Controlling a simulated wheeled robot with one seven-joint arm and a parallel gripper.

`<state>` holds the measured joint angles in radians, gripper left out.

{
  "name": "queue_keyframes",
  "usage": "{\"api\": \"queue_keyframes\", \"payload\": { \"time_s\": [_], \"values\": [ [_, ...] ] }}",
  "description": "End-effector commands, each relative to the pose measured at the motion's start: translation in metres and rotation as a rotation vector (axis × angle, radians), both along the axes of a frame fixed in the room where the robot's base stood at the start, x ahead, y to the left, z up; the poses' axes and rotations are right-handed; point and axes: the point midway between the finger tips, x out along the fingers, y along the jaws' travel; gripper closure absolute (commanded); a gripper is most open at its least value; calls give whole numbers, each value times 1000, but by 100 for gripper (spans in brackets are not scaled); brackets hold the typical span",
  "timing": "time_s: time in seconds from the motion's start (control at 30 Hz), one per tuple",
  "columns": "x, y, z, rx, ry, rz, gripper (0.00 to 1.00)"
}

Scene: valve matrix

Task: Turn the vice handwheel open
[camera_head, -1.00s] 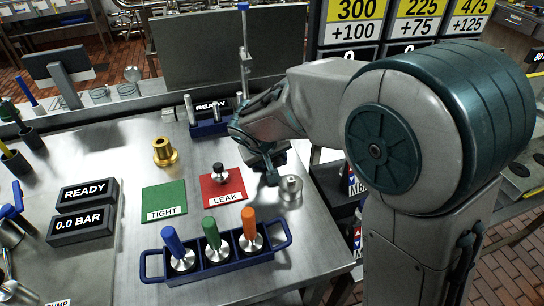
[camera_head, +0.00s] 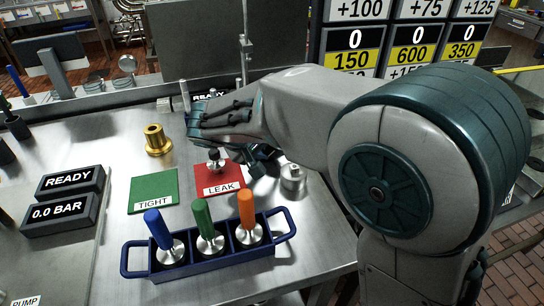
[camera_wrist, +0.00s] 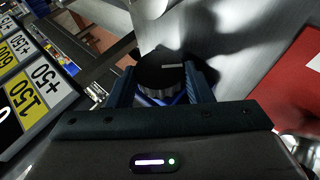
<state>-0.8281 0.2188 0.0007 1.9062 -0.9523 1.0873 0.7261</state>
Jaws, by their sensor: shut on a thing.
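My gripper (camera_head: 258,165) points down at the right of the red LEAK mat (camera_head: 232,178), its wrist hiding most of what lies under it. In the wrist view my two fingers (camera_wrist: 161,88) stand on either side of a black round knob (camera_wrist: 165,68) with a ribbed metal rim and some blue below it. The fingers are shut on this knob. It appears to be the vice handwheel. The vice body is mostly hidden, and I cannot tell how far the wheel is turned.
A metal cylinder (camera_head: 293,178) stands close right of my gripper. A brass fitting (camera_head: 157,141), a green TIGHT mat (camera_head: 153,187) and a blue rack (camera_head: 208,262) with three coloured handles are nearby. The READY display (camera_head: 72,180) is left.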

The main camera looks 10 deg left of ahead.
Motion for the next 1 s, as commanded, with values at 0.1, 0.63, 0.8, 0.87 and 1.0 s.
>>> {"api": "queue_keyframes", "payload": {
  "time_s": [0.1, 0.63, 0.8, 0.87, 1.0],
  "values": [
    [0, 2, -7, -76, -39, 2, 77],
    [-1, 3, -4, -258, -125, 1, 77],
    [-1, 3, -3, -264, -128, 1, 77],
    [-1, 3, -3, -264, -128, 1, 77],
    [-1, 3, -3, -264, -127, 1, 77]
  ]
}}
